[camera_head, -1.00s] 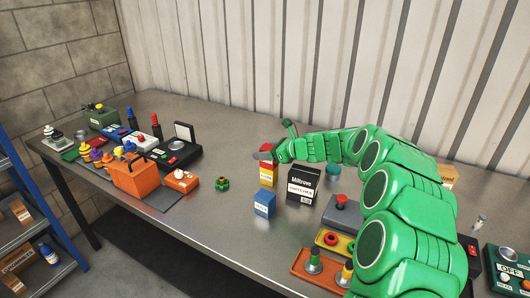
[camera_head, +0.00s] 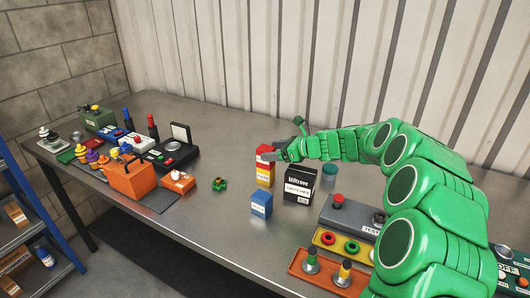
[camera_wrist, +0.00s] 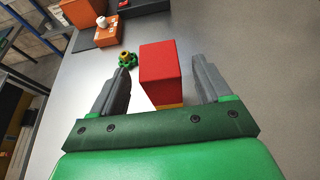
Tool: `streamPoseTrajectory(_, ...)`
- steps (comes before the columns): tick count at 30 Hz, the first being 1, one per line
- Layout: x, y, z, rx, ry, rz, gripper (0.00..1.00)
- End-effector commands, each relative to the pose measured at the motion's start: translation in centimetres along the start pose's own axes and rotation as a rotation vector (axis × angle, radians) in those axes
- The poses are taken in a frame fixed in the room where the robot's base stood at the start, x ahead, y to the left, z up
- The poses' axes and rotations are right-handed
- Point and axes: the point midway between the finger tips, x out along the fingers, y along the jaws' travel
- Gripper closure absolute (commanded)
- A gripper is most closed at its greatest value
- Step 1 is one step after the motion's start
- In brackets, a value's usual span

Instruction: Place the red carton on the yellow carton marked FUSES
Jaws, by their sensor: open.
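The red carton (camera_head: 263,154) stands on top of the yellow carton (camera_head: 264,177), in the middle of the bench. In the wrist view the red carton (camera_wrist: 160,70) lies between the fingers, with a gap on each side, and a strip of the yellow carton (camera_wrist: 168,106) shows below it. My gripper (camera_head: 282,152) is open, just right of the red carton in the head view; its spread fingers (camera_wrist: 160,85) also show in the wrist view. The FUSES marking is too small to read.
A blue carton (camera_head: 261,204) and a black Miltrove box (camera_head: 299,185) stand close by. Trays and a grey tester are to the right. Bare bench lies left of the stack.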

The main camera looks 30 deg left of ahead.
Motion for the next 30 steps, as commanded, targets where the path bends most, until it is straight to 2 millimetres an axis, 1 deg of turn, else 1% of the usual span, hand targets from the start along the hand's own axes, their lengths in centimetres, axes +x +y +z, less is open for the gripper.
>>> streamPoseTrajectory(1,-1.1,-0.1,0.1,0.000,-0.002,-0.003,0.22)
streamPoseTrajectory(3,-2.4,-0.1,0.2,-0.001,-0.002,-0.003,0.22)
streamPoseTrajectory(6,-4.0,-0.1,0.1,-0.001,-0.002,-0.004,0.22)
streamPoseTrajectory(10,-5.6,-0.1,0.1,-0.001,0.000,-0.003,0.22)
streamPoseTrajectory(15,-6.6,-0.1,0.1,-0.001,-0.001,-0.002,0.22)
streamPoseTrajectory(25,-6.9,0.1,0.2,-0.007,0.000,0.001,0.22)
streamPoseTrajectory(28,-7.5,1.0,0.7,-0.038,0.008,0.013,0.22)
streamPoseTrajectory(30,-8.2,2.1,1.2,-0.081,0.018,0.030,0.22)
